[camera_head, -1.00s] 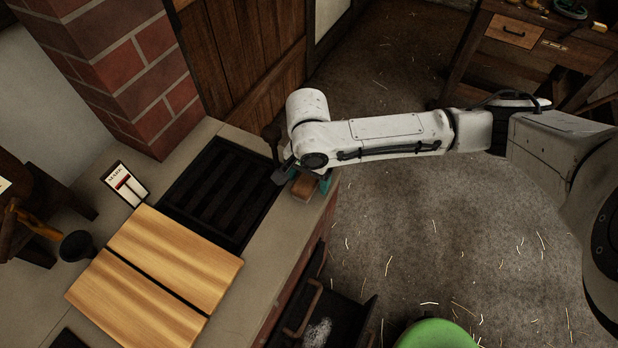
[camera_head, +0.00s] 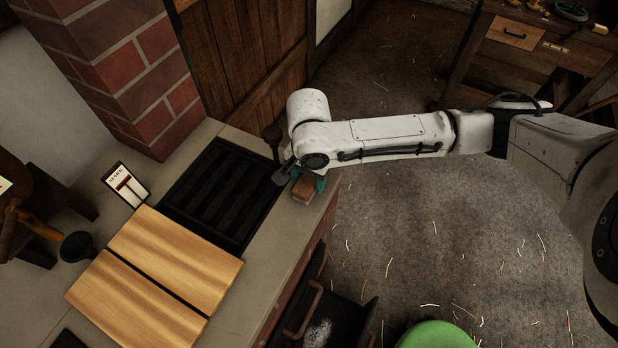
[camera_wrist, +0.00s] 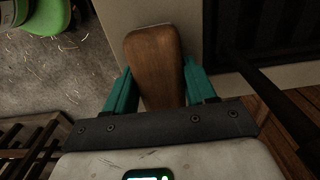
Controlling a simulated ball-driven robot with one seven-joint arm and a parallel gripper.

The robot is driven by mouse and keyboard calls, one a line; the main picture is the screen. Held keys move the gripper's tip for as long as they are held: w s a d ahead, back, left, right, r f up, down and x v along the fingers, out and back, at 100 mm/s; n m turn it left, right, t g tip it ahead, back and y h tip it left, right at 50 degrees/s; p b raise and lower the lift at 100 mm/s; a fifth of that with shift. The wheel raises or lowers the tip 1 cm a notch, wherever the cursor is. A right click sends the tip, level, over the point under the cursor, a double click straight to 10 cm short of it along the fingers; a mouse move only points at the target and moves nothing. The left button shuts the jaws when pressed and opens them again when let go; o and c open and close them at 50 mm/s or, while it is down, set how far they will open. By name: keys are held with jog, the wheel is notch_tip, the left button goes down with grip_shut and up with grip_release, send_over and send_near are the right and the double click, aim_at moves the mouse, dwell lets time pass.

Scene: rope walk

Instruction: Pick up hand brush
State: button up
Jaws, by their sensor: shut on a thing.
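The hand brush (camera_wrist: 154,62) shows as a brown wooden block with rounded corners in the wrist view, between the two teal fingers of my gripper (camera_wrist: 158,88). My gripper is shut on it. In the head view the brush (camera_head: 303,190) sticks out below my wrist, over the right edge of the counter near its far corner. My gripper (camera_head: 308,183) is mostly hidden there by the wrist, with only a bit of teal showing. The bristles are mostly hidden, and I cannot tell whether the brush touches the counter.
A black grate (camera_head: 218,190) lies left of my gripper on the grey counter (camera_head: 232,318). Two wooden boards (camera_head: 172,262), a small sign (camera_head: 125,185) and a dark cup (camera_head: 76,246) are further left. An open dark drawer (camera_head: 338,318) juts out below the counter.

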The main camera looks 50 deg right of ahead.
notch_tip(320, 180, up, 3)
jog(key=shift+f, duration=0.15)
jog(key=s+a+r+p, duration=0.2)
jog(key=s+r+p, duration=0.4)
jog(key=s+r, duration=0.4)
jog(key=shift+s, duration=1.9)
jog(key=shift+a+r, duration=0.1)
jog(key=shift+a, duration=0.05)
jog(key=o, duration=0.5)
jog(key=c, duration=0.3)
